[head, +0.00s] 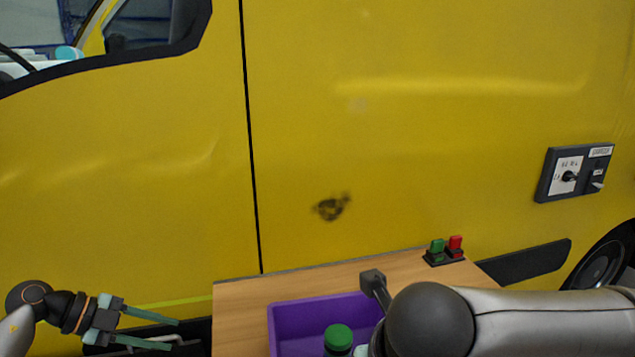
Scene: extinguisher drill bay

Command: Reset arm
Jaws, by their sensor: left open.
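My left gripper (175,334) is at the lower left. Its two teal fingers point right and are spread apart with nothing between them. It is left of the wooden table (240,310), in front of the yellow van. My right arm (540,320) comes in from the right across the table, its dark rounded joint covering part of the purple bin (300,314). The right gripper's fingers are not visible.
A green-capped object (338,337) is in the purple bin. A box with a green and a red button (446,250) sits at the table's back right. A switch panel (573,173) is on the yellow van (400,130), which has a dark smudge (331,208). The table's left strip is clear.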

